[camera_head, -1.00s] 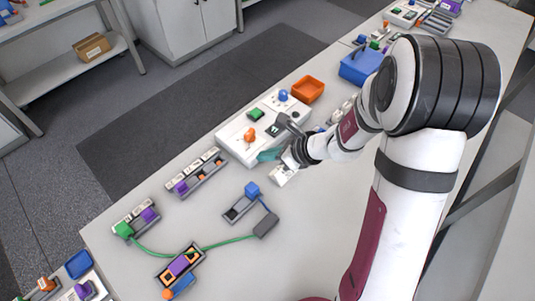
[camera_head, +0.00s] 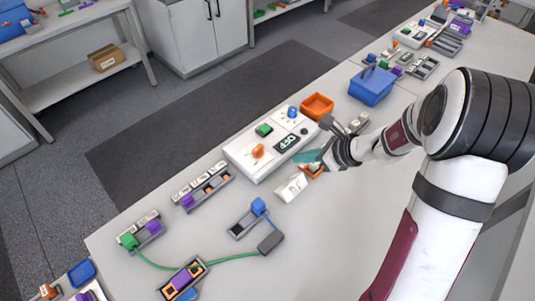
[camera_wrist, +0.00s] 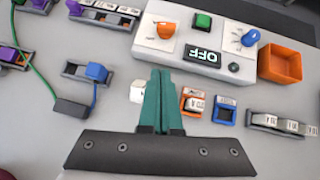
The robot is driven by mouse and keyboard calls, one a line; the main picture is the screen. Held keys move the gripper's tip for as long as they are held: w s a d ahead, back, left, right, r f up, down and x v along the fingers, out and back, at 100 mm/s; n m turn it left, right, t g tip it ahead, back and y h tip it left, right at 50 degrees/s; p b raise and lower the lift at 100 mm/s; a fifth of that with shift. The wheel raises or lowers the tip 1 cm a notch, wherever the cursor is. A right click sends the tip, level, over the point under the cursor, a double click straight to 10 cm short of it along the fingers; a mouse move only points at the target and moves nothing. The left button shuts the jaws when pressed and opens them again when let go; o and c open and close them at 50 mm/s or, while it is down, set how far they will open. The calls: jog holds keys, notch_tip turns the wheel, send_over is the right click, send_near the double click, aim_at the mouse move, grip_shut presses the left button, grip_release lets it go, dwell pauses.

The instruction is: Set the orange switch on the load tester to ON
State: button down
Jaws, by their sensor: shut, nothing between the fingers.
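The load tester (camera_head: 238,150) is a white box on the bench. Its orange switch (camera_head: 258,150) sits near one end of its top; it also shows in the wrist view (camera_wrist: 165,30). A green button (camera_wrist: 203,20), a blue knob (camera_wrist: 250,38) and a dark display (camera_wrist: 205,56) are on the same top. The display appears to read OFF in the wrist view. I cannot tell the switch's exact setting. My gripper (camera_head: 306,156) is beside the tester's front edge, apart from the switch. Its teal fingers (camera_wrist: 160,74) are shut and empty.
An orange bin (camera_head: 317,104) and a blue box (camera_head: 372,86) stand beyond the tester. Small tagged holders, orange (camera_wrist: 193,103) and blue (camera_wrist: 225,111), and a grey rack (camera_wrist: 275,125) lie near my fingers. Cabled modules (camera_head: 270,242) lie on the bench nearer the camera.

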aim_at(257, 153)
jog(key=x, duration=1)
jog(key=shift+a+f, duration=0.15)
jog(key=shift+f, duration=0.1)
jog(key=shift+w+a+r, duration=0.15)
jog(key=shift+w+a, duration=0.6)
jog(key=shift+a, duration=0.35)
jog(key=shift+w+a, duration=0.35)
jog(key=shift+a, duration=0.1)
jog(key=shift+a, duration=0.3)
jog(key=shift+w+a+r, duration=0.1)
jog(key=shift+w+a, duration=0.05)
jog(key=shift+a, duration=0.25)
